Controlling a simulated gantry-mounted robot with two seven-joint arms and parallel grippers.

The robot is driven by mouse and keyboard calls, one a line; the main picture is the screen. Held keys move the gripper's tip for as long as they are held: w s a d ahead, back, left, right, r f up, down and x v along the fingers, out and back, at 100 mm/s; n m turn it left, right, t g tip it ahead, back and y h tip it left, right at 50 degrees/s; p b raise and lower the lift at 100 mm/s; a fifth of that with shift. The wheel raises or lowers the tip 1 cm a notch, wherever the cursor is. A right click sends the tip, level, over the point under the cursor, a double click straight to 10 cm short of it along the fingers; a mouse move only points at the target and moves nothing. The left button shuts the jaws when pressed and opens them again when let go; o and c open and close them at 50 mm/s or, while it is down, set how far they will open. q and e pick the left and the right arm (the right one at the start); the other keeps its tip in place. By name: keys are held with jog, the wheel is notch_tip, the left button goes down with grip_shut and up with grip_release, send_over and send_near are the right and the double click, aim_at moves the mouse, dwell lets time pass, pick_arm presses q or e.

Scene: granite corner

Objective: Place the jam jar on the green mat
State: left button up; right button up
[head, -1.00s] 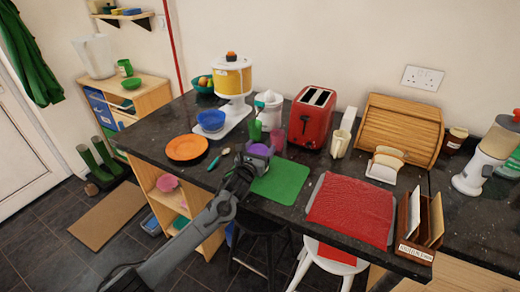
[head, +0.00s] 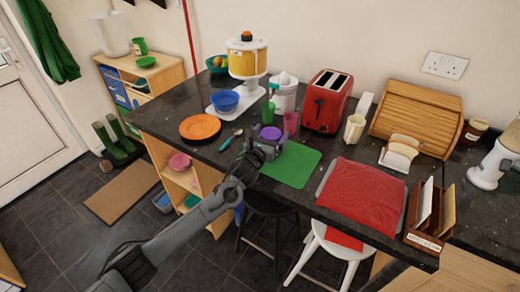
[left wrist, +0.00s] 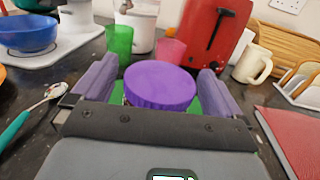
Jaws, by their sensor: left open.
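The jar with the purple lid (head: 270,132), which I take for the jam jar, stands on the counter at the back left of the green mat (head: 294,166). My left gripper (head: 263,146) is open at the jar. In the left wrist view its purple lid (left wrist: 160,85) sits between my two spread fingers, with a small gap at each side. The gripper hides the jar's lower body, so I cannot tell whether its base touches the mat. The visible part of the mat is bare. My right gripper is not in view.
A green tumbler (head: 268,111) and a pink tumbler (head: 291,122) stand close behind the jar. A red toaster (head: 327,101) is behind them. A teal-handled spoon (head: 231,139) and an orange plate (head: 200,127) lie left. A red cloth-like sheet (head: 362,198) lies right.

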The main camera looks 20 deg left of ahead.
pick_arm(q)
jog(key=s, duration=1)
jog(key=shift+a, duration=0.15)
